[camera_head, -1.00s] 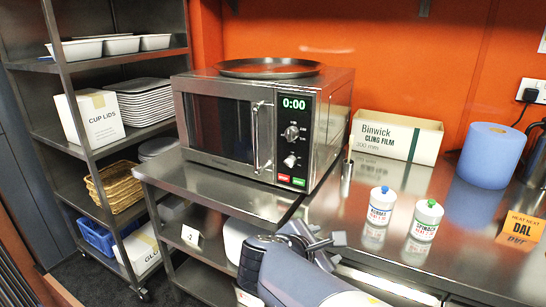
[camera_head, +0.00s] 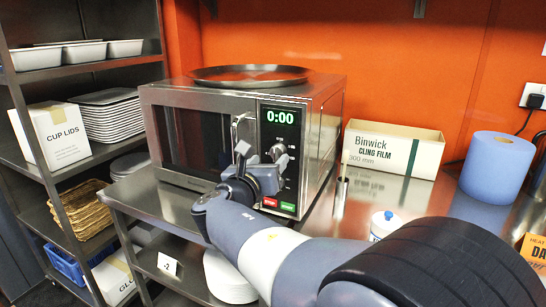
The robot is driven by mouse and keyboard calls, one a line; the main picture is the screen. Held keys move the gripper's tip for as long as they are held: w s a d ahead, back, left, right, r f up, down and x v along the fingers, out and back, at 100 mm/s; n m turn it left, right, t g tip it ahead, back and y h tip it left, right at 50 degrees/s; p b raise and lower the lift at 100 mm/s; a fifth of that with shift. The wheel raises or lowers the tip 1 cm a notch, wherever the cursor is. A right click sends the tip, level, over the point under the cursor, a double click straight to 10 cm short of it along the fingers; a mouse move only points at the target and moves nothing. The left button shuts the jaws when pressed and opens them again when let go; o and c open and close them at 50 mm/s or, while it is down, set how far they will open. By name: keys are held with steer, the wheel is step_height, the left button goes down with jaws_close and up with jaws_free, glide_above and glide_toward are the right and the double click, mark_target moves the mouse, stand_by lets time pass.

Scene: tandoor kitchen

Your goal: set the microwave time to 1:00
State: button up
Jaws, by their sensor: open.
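The steel microwave (camera_head: 200,135) stands on the steel counter with its door shut. Its green display (camera_head: 280,117) reads 0:00. Below the display the black panel has dials, largely hidden behind my gripper. A red button (camera_head: 270,202) and a green button (camera_head: 288,206) show at the panel's bottom. My gripper (camera_head: 260,155) is open and empty in front of the panel, beside the door handle (camera_head: 236,130). I cannot tell whether it touches a dial.
A round dark tray (camera_head: 250,75) lies on the microwave. A cling film box (camera_head: 393,149), a blue roll (camera_head: 497,167) and a white bottle (camera_head: 385,224) stand to the right. A shelf rack with a cup lids box (camera_head: 52,137) is at the left.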

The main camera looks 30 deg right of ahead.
mark_target(275, 155)
steer(key=shift+x, duration=2)
steer(key=shift+c, duration=0.3)
steer(key=c, duration=0.9)
